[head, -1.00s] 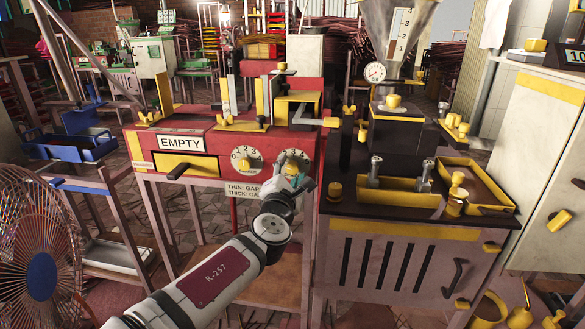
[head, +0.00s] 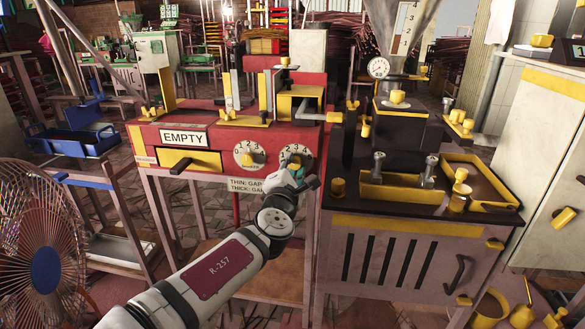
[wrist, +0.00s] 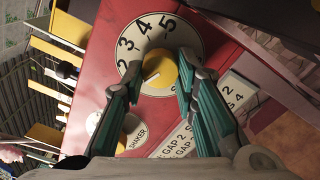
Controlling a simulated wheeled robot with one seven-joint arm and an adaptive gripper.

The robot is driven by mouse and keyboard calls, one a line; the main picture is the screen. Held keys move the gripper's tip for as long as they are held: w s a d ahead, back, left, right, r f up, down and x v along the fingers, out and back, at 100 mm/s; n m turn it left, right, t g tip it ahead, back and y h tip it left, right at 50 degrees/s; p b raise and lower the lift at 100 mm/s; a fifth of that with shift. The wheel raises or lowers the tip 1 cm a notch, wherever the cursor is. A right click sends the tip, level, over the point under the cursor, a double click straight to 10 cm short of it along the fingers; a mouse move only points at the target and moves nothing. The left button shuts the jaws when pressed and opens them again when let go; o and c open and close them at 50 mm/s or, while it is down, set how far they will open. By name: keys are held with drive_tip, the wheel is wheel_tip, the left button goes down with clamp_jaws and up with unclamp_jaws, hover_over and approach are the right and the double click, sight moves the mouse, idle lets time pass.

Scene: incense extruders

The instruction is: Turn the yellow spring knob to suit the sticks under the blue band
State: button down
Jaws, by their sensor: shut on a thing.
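The yellow spring knob (wrist: 161,73) sits at the centre of a cream dial (wrist: 128,55) on the red machine front; numbers 2 to 5 show in the wrist view. A short white line marks the knob; which number it indicates I cannot tell. My gripper (wrist: 160,66) has its teal fingers on either side of the knob, shut on it. In the head view my gripper (head: 294,174) covers the lower part of the right-hand dial (head: 299,149). A placard (head: 243,183) below reads "THIN: GAP" and "THICK: GAP", partly hidden by the gripper. I cannot make out sticks under a blue band.
A second dial (head: 249,154), marked SHAKER, is just left on the red machine (head: 225,130), near an EMPTY sign (head: 184,138). A dark-topped extruder (head: 400,188) stands close on the right. A fan (head: 40,235) is at lower left, a blue tray (head: 75,143) behind it.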

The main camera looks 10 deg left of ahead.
drive_tip(key=m, duration=0.9)
drive_tip(key=shift+r+m, duration=0.1)
drive_tip(key=shift+m, duration=0.2)
drive_tip(key=m, duration=0.5)
drive_tip(key=shift+d+m, duration=0.1)
drive_tip(key=shift+m, duration=0.2)
drive_tip(key=m, duration=0.4)
drive_tip(key=shift+s+r+m+b, duration=0.1)
drive_tip(key=shift+m+b, duration=0.2)
drive_tip(key=c, duration=1.3)
unclamp_jaws()
